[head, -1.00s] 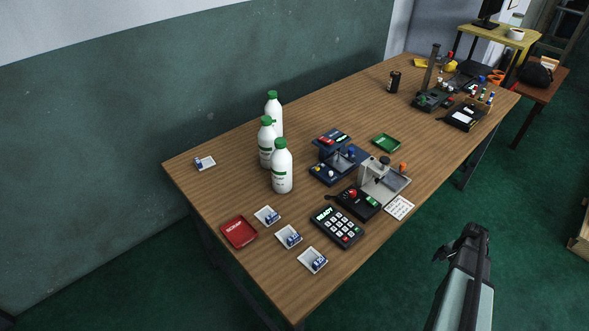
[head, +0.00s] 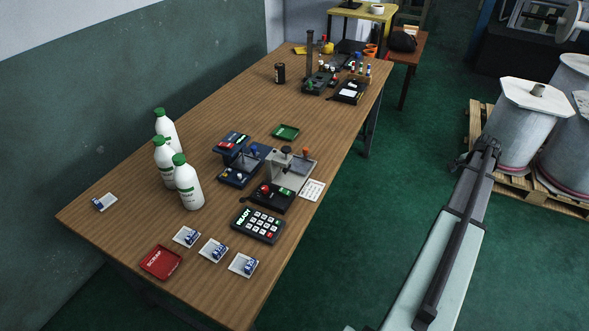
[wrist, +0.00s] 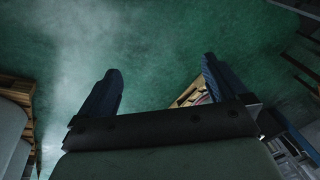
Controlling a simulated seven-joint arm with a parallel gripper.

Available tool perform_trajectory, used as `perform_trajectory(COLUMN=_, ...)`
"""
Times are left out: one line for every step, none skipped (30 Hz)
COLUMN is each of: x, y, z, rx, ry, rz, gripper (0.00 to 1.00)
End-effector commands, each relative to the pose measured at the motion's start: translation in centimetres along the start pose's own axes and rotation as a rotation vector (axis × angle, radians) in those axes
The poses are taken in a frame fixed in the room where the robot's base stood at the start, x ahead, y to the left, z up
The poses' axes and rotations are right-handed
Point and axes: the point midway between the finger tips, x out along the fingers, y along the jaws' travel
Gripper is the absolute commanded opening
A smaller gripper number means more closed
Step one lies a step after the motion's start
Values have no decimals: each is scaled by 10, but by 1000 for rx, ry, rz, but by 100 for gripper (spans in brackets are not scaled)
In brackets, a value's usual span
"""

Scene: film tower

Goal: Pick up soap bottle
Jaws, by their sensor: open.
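Three white bottles with green caps stand upright in a cluster on the left part of the wooden table in the head view: a back one (head: 166,128), a middle one (head: 164,163) and a front one (head: 188,184). They look alike, and their labels are too small to read surely. My gripper (head: 478,150) is to the right of the table, over the floor, well away from the bottles. No bottle shows in the wrist view.
On the wooden table (head: 225,285) are a red scrap tray (head: 160,262), a keypad (head: 258,225), small white trays (head: 213,250), press-like devices (head: 290,170) and a green tray (head: 285,132). Large grey drums (head: 525,120) on a pallet stand right of my arm.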

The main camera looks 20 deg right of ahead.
Motion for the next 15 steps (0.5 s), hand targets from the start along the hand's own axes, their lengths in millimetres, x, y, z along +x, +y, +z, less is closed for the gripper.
perform_trajectory(x=-7, y=-5, z=-4, rx=4, ry=3, rz=-14, gripper=100)
perform_trajectory(x=-10, y=-10, z=-2, rx=3, ry=2, rz=-26, gripper=100)
perform_trajectory(x=-15, y=-18, z=1, rx=-1, ry=-2, rz=-44, gripper=100)
perform_trajectory(x=-19, y=-25, z=4, rx=-6, ry=-6, rz=-59, gripper=100)
perform_trajectory(x=-22, y=-32, z=10, rx=-13, ry=-12, rz=-74, gripper=100)
perform_trajectory(x=-24, y=-40, z=16, rx=-22, ry=-19, rz=-90, gripper=100)
perform_trajectory(x=-26, y=-47, z=22, rx=-29, ry=-25, rz=-102, gripper=100)
perform_trajectory(x=-28, y=-52, z=26, rx=-36, ry=-30, rz=-112, gripper=100)
perform_trajectory(x=-30, y=-60, z=34, rx=-46, ry=-38, rz=-127, gripper=100)
perform_trajectory(x=-31, y=-66, z=39, rx=-55, ry=-44, rz=-139, gripper=100)
perform_trajectory(x=-33, y=-73, z=46, rx=-64, ry=-50, rz=-150, gripper=100)
perform_trajectory(x=-35, y=-81, z=54, rx=-75, ry=-59, rz=-166, gripper=100)
perform_trajectory(x=-36, y=-87, z=61, rx=-84, ry=-66, rz=-178, gripper=100)
perform_trajectory(x=-38, y=-94, z=68, rx=-93, ry=-74, rz=-191, gripper=100)
perform_trajectory(x=-41, y=-104, z=78, rx=-108, ry=-85, rz=-209, gripper=100)
